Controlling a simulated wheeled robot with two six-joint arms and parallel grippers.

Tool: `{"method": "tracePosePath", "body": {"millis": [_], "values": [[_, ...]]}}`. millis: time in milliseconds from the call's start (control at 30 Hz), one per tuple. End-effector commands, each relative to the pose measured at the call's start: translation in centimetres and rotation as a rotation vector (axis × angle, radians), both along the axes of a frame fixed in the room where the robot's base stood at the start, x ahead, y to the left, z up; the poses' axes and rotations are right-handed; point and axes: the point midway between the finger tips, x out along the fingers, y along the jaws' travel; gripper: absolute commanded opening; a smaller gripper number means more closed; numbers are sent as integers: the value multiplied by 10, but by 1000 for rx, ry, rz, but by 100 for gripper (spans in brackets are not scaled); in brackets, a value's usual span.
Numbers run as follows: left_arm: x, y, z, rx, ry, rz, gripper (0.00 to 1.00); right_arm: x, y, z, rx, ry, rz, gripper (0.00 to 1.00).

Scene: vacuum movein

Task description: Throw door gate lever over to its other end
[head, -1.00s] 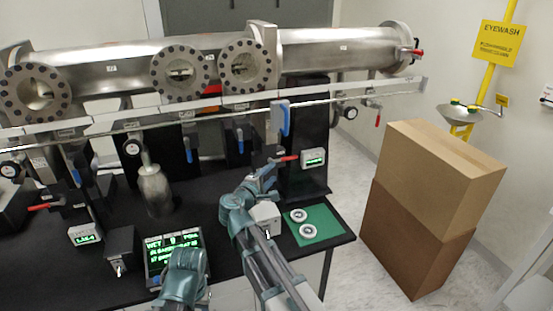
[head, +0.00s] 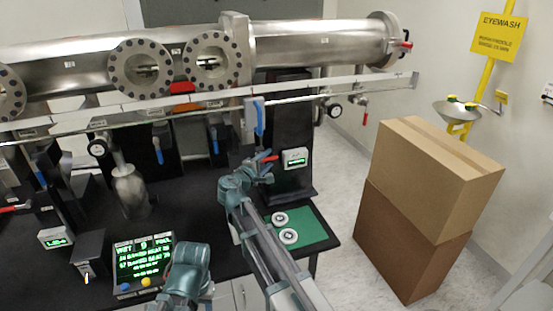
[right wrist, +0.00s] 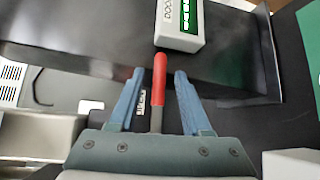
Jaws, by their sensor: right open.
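The door gate lever has a red grip (head: 268,158) and stands beside a small grey display box (head: 294,157) at the right end of the black bench. In the right wrist view the red grip (right wrist: 159,78) lies between the two blue fingers of my right gripper (right wrist: 157,88), with its metal shaft running down toward the palm. The fingers are apart, with a visible gap on each side of the grip. The box (right wrist: 181,25), partly lettered "DOO", is just beyond the fingertips. In the head view my right gripper (head: 258,168) is at the lever. My left gripper does not show.
A steel pipe with round flanged ports (head: 211,59) runs above the bench, with a rail (head: 190,104) and a blue-handled valve (head: 259,118) hanging near the lever. A green mat (head: 310,228) with two metal rings lies right of my arm. Stacked cartons (head: 425,200) stand right.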

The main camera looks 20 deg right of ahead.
Motion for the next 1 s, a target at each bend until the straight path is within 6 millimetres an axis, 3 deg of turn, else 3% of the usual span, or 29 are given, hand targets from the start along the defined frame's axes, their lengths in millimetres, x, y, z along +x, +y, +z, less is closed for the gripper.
{"method": "tracePosePath", "body": {"millis": [333,600,1000], "values": [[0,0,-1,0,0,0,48,3,0,-1,0,0,1,47],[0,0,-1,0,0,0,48,3,0,-1,0,0,1,0],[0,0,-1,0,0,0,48,3,1,-1,1,1,1,0]]}}
